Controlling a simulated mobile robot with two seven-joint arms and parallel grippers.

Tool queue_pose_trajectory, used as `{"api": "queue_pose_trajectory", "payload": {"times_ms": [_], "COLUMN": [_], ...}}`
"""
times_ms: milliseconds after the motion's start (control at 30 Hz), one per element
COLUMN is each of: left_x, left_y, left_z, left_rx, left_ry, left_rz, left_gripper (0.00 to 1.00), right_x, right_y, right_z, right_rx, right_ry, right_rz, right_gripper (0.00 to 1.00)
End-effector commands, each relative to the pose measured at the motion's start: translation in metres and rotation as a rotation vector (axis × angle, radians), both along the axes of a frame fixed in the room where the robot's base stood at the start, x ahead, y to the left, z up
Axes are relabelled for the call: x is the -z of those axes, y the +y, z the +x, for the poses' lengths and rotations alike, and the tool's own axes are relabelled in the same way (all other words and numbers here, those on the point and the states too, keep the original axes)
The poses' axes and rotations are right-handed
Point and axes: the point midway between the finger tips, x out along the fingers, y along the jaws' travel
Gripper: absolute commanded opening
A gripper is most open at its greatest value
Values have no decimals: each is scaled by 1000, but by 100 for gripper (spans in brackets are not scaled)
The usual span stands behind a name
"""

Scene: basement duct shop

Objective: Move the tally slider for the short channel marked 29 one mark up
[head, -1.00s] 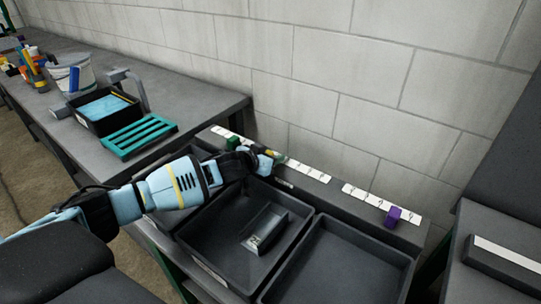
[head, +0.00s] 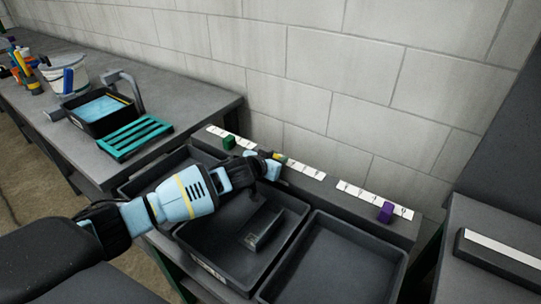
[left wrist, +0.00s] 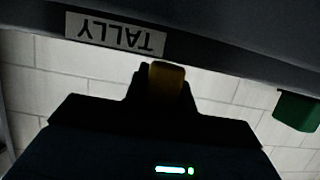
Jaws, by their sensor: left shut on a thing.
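The tally rail (head: 335,195) runs along the wall behind the trays, with white marked strips on top. My left gripper (head: 272,164) is at the middle strip, shut on a yellow slider (left wrist: 167,80); a little yellow (head: 279,157) shows beside the fingers in the head view. The fingers hide which mark the slider is at. A green slider (head: 229,143) sits on the left strip and a purple slider (head: 385,212) on the right strip. A short grey channel (head: 263,226) lies in the middle tray; its label is unreadable. My right gripper is not in view.
Black trays stand before the rail; the right tray (head: 312,298) is empty. The green slider (left wrist: 297,110) and a TALLY label (left wrist: 115,33) show in the left wrist view. A teal rack (head: 135,139) and a black bin (head: 85,128) stand on the left bench.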

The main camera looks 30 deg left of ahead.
Motion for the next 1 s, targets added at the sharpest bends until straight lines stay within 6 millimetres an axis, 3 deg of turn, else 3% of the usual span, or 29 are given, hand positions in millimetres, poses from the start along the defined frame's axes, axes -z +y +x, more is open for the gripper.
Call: {"api": "queue_pose_trajectory", "payload": {"times_ms": [200, 233, 367, 733, 1000], "left_x": [1, 1, 1, -1, -14], "left_y": [1, 1, 1, 2, 6], "left_z": [0, 0, 0, -3, -31], "left_rx": [-1, -1, -1, -1, -1], "left_ry": [1, 1, 1, 0, -1], "left_rz": [0, 0, 0, 0, 1], "left_gripper": [0, 29, 46, 47, 47], "right_x": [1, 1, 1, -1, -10], "right_y": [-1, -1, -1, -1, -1], "right_z": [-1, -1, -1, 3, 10], "right_rx": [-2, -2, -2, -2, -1], "right_ry": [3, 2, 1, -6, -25], "right_rz": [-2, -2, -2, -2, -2], "right_gripper": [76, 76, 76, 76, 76]}}
